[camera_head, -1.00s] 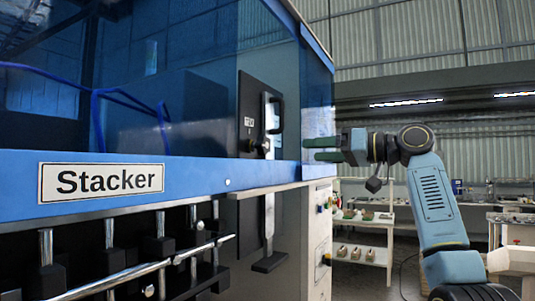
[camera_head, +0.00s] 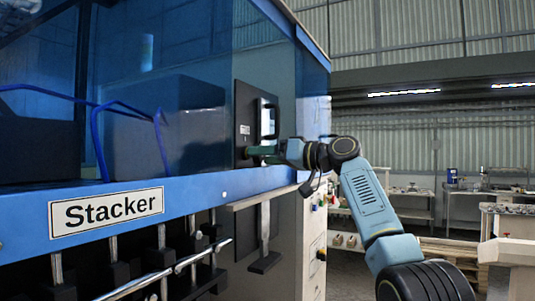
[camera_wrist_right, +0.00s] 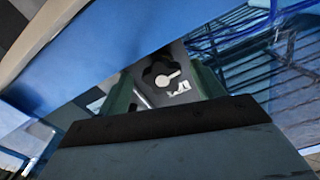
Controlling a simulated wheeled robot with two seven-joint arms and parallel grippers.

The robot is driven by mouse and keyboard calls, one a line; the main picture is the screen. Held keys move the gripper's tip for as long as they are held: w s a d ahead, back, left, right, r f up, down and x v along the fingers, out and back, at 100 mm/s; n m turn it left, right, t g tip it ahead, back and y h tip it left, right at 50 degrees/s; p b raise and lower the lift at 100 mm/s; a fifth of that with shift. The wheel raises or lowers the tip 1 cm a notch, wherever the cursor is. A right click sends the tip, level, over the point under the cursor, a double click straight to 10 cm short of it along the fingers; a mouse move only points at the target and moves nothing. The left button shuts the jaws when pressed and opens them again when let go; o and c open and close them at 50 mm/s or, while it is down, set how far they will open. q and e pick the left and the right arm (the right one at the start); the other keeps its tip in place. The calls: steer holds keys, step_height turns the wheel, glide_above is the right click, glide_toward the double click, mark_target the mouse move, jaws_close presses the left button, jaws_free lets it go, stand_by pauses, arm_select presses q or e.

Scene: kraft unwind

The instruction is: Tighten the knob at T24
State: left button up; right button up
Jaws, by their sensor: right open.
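The knob (camera_wrist_right: 158,73) is black and lobed with a white pointer mark. In the right wrist view it shows between the two green fingers, with a small white label beside it that I cannot read clearly. My right gripper (camera_head: 262,152) is open at the front of the blue Stacker machine, its fingertips at the dark panel (camera_head: 242,105). In the head view the gripper covers the knob; a small label (camera_head: 245,130) shows just above. I cannot tell whether the fingers touch the knob. My left gripper is not in view.
A black door handle (camera_head: 267,120) stands just above the gripper. The blue machine beam (camera_head: 200,195) with the Stacker sign (camera_head: 107,211) runs below. A chrome rail (camera_head: 180,265) and black clamps are lower left. Shelves and benches stand at the right.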

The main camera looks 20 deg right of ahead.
steer(key=shift+s, duration=0.15)
steer(key=shift+c, duration=0.5)
steer(key=c, duration=0.9)
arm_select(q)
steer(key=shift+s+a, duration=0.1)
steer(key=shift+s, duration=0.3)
arm_select(e)
steer(key=shift+m, duration=1.4)
steer(key=o, duration=1)
steer(key=shift+n, duration=0.3)
